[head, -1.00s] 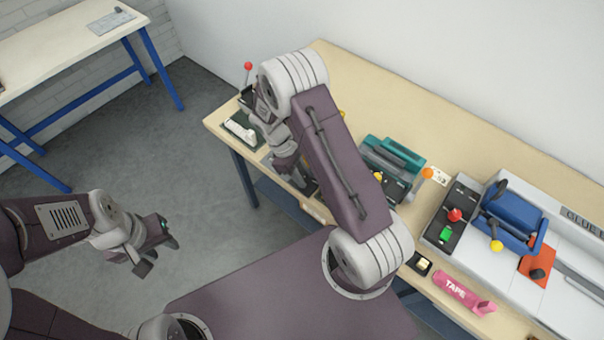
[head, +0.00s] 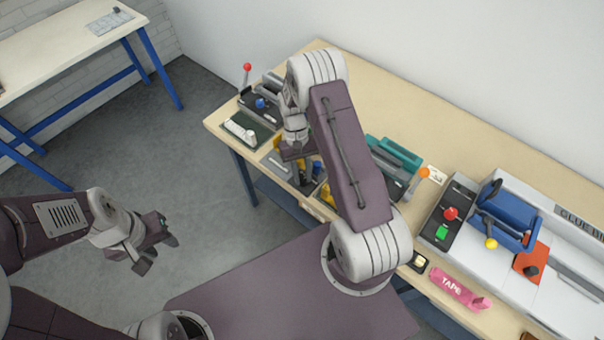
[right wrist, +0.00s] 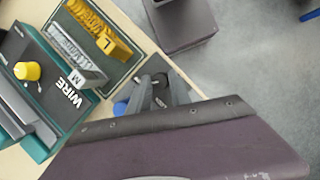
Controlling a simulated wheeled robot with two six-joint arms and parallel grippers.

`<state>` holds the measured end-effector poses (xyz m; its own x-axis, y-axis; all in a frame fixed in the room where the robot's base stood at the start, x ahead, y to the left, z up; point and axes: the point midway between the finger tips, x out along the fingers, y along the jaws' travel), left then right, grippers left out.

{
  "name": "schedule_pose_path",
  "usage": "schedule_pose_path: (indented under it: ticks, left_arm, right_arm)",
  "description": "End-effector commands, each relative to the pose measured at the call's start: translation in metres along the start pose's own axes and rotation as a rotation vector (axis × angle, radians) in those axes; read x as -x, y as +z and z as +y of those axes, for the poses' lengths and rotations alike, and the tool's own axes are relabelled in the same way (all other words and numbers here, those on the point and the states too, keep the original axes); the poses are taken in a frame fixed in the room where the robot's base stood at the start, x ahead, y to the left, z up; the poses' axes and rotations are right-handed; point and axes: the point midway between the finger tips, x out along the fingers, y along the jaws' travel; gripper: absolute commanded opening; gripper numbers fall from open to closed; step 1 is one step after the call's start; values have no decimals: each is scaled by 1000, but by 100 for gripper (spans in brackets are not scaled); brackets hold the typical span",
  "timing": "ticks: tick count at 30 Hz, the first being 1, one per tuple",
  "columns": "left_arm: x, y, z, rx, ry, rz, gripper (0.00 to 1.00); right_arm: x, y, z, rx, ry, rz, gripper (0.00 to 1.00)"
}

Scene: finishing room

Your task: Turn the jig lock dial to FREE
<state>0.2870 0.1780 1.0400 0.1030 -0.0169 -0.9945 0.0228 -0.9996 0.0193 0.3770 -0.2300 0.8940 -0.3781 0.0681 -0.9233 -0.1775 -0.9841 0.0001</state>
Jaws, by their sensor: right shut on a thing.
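My right gripper (head: 303,178) reaches down over the front edge of the bench at its left part. In the right wrist view its two grey fingers (right wrist: 160,92) are shut on a small dark dial (right wrist: 158,78) standing on a dark plate. Some lettering shows between the fingers, but I cannot read it or the dial's setting. A blue knob (right wrist: 120,107) shows just left of the fingers. My left gripper (head: 156,252) is open and empty over the floor, away from the bench.
A teal WIRE unit (right wrist: 45,95) with a yellow knob and a tray (right wrist: 117,78) with yellow L and grey M pieces lie close by. A black unit with a red-ball lever (head: 247,68) stands left; pink TAPE (head: 459,292) lies right. Open floor lies in front.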

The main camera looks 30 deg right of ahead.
Motion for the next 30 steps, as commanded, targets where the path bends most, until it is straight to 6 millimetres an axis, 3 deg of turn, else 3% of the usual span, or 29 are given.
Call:
schedule_pose_path:
  ticks: [12, 30]
  left_arm:
    - [3, 0, 0, 0, 0, 0, 36]
    - [4, 0, 0, 0, 0, 0, 36]
  right_arm:
    - [1, -1, 2, -181, -75, 5, 0]
    - [1, -1, 2, -214, -89, 5, 0]
